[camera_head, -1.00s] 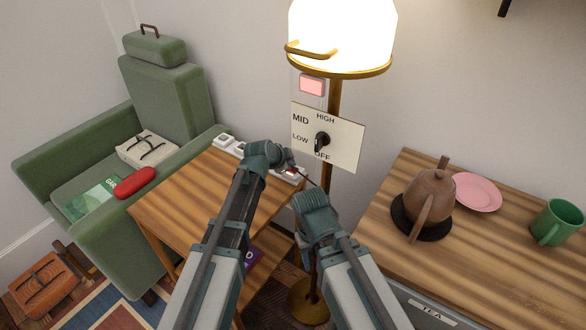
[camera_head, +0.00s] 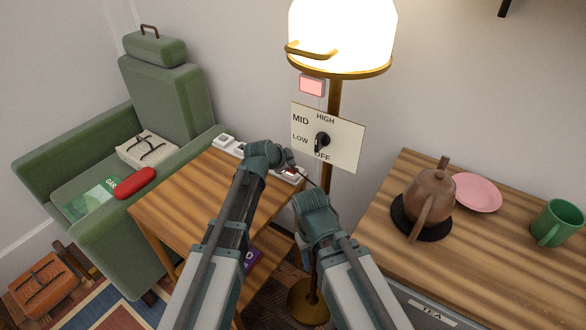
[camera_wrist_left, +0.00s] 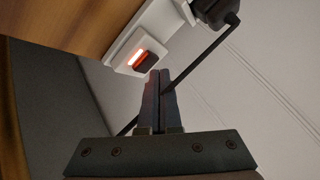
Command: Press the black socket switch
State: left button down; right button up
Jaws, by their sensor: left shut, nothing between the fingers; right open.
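The black socket switch (camera_wrist_left: 147,62) sits in a white plate at the end of a white power strip in the left wrist view. A red-orange light glows beside its black part. My left gripper (camera_wrist_left: 164,74) is shut and empty, its tips close to the switch's lower edge; I cannot tell if they touch. In the head view my left gripper (camera_head: 288,158) is over the right end of the power strip (camera_head: 236,149) and hides part of it. My right gripper (camera_head: 310,200) is lower and to the right, apart from the strip; its fingers are hard to make out.
A black plug (camera_wrist_left: 213,10) with a dark cord is beside the switch. The lamp pole (camera_head: 331,185) and a dial panel (camera_head: 343,152) stand behind my grippers. A side table (camera_head: 190,205) is left, a sideboard (camera_head: 480,250) with a teapot (camera_head: 430,190) right.

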aim_at(290, 171)
pick_arm(q)
jog(key=shift+f, duration=0.1)
dwell(0.4)
jog(key=shift+f+b, duration=0.4)
jog(key=shift+b, duration=0.1)
jog(key=shift+r, duration=0.2)
jog(key=shift+r+p, duration=0.35)
jog(key=shift+p, duration=0.15)
notch_tip(290, 171, up, 6)
jog(key=p, duration=0.6)
